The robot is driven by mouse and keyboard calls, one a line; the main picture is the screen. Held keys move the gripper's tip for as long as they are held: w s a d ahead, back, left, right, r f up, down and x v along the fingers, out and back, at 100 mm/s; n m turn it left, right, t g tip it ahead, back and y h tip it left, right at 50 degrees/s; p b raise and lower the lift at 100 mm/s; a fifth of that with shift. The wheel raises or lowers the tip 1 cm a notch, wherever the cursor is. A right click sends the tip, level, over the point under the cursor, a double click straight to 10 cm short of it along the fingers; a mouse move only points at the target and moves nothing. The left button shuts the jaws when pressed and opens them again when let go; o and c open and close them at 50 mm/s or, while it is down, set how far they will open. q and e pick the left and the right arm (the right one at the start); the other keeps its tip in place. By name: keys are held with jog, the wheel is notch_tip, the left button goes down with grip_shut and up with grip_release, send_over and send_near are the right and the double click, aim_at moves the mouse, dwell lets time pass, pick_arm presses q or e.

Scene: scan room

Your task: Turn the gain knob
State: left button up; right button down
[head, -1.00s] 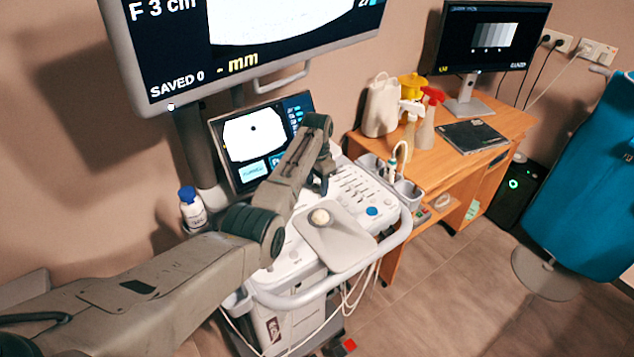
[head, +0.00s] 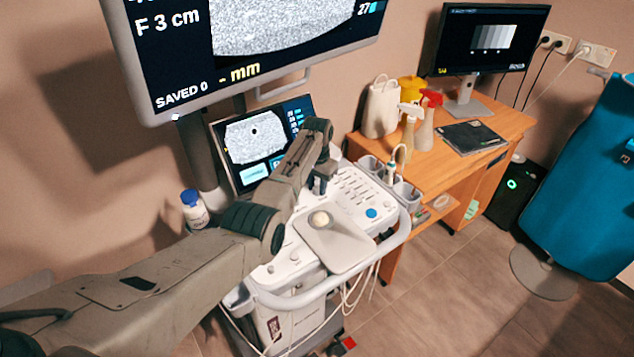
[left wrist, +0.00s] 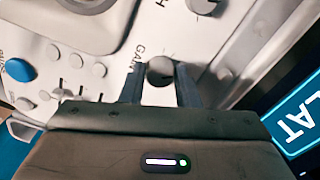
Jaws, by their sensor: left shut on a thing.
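The gain knob (left wrist: 160,71) is a small grey round knob beside the printed word GAIN on the white console panel. In the left wrist view my left gripper (left wrist: 161,76) has one finger on each side of the knob and is shut on it. In the head view the left gripper (head: 321,184) points down onto the console (head: 345,205), and the knob is hidden behind it. The large monitor (head: 290,30) shows a grainy grey picture, as does the small touch screen (head: 255,145). My right gripper is not in view.
A blue button (head: 371,213) and slider rows sit right of the gripper. A trackball (head: 320,219) lies nearer the front. A white bottle (head: 194,209) stands left of the console. A wooden desk (head: 490,140) with spray bottles stands to the right.

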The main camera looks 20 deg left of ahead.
aim_at(317, 187)
pick_arm(q)
jog(key=shift+r+n+p, duration=0.1)
jog(key=shift+n+p, duration=0.3)
jog(key=shift+n, duration=0.7)
jog(key=shift+w, duration=0.1)
jog(key=o, duration=1)
jog(key=shift+c, duration=0.2)
notch_tip(317, 187, up, 11)
jog(key=b, duration=0.2)
jog(key=shift+f, duration=0.2)
